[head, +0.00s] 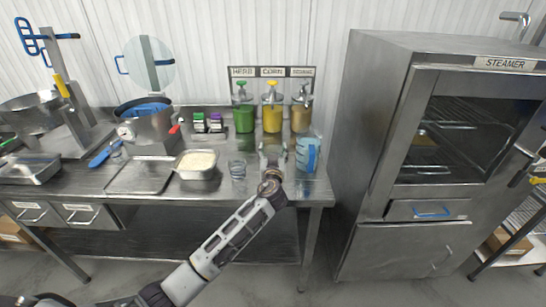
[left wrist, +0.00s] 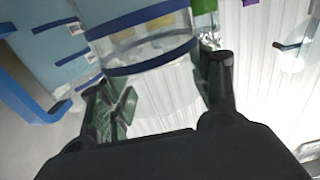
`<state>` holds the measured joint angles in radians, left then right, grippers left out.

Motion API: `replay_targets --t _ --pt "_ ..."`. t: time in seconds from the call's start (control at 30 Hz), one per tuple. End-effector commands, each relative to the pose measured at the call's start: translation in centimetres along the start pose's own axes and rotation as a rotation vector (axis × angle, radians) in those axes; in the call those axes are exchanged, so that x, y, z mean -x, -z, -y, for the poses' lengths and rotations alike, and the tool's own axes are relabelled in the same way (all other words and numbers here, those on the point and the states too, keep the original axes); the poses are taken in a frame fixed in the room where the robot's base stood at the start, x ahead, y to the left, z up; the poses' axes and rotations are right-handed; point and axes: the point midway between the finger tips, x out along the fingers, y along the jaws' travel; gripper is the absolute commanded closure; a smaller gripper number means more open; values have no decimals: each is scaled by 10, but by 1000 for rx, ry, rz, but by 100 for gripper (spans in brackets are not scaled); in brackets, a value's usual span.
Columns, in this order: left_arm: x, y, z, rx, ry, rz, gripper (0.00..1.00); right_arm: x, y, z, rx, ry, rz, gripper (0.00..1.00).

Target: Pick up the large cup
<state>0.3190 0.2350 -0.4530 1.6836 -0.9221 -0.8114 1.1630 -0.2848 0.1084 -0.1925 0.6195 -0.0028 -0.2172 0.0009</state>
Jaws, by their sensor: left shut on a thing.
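The large cup (left wrist: 150,55) is clear with dark blue bands and stands between the two fingers of my left gripper (left wrist: 158,85) in the left wrist view. The fingers are shut on its sides. In the head view my left gripper (head: 272,155) is at the right part of the counter, and the cup there is mostly hidden by it and hard to make out. A smaller clear cup (head: 238,169) stands just left of the gripper. My right gripper is not in view.
A blue measuring jug (head: 307,153) stands close on the right. Green, yellow and brown pump dispensers (head: 272,118) stand behind. A rice pan (head: 196,163) and an empty tray (head: 140,178) are left. The steamer (head: 400,150) stands right of the counter.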

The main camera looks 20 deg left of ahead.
Motion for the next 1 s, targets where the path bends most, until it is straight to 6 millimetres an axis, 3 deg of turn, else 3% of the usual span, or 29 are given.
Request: replay_targets --t 0.33,0.6,1.0 --pt "0 28 0 1 0 -2 77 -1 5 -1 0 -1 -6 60" --pt "0 44 0 1 0 -2 77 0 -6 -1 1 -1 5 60" --pt "0 56 0 -1 0 -2 77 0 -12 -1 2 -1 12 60"
